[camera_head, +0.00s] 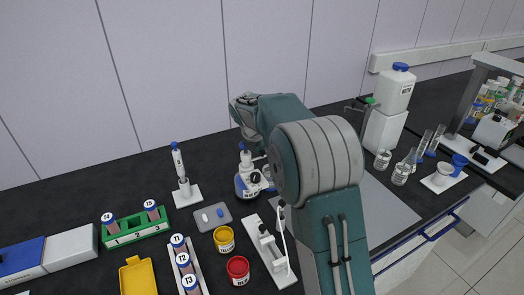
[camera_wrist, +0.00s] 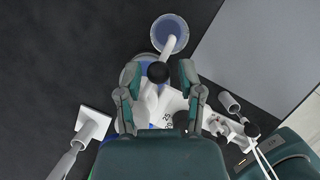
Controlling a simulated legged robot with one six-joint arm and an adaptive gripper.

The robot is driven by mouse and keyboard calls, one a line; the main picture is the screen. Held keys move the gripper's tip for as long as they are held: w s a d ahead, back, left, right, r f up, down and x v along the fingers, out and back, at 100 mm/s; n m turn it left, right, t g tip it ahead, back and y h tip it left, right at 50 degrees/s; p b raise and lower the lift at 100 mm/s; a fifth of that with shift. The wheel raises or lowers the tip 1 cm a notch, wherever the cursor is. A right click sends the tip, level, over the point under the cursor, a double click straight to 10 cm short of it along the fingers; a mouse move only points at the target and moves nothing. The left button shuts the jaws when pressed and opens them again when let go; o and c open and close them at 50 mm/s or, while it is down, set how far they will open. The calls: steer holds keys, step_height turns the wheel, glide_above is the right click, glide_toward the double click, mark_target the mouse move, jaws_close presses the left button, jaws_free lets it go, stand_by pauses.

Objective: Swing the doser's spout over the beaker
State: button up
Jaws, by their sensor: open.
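The spout's tip overlaps the near part of the beaker (camera_wrist: 170,24), a round vessel with a blue inside. My gripper (camera_wrist: 160,70) is open, one finger on each side of the knob, with gaps showing.
A pipette on a stand (camera_head: 182,178), a grey tray (camera_head: 205,224), yellow (camera_head: 224,240) and red (camera_head: 238,270) jars and a white clamp-like device (camera_head: 270,250) stand near the doser. A grey mat (camera_head: 390,210) lies bare at the right. Glass flasks (camera_head: 402,172) stand beyond it.

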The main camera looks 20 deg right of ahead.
steer(key=shift+w+a, duration=0.15)
steer(key=shift+r, duration=3.75)
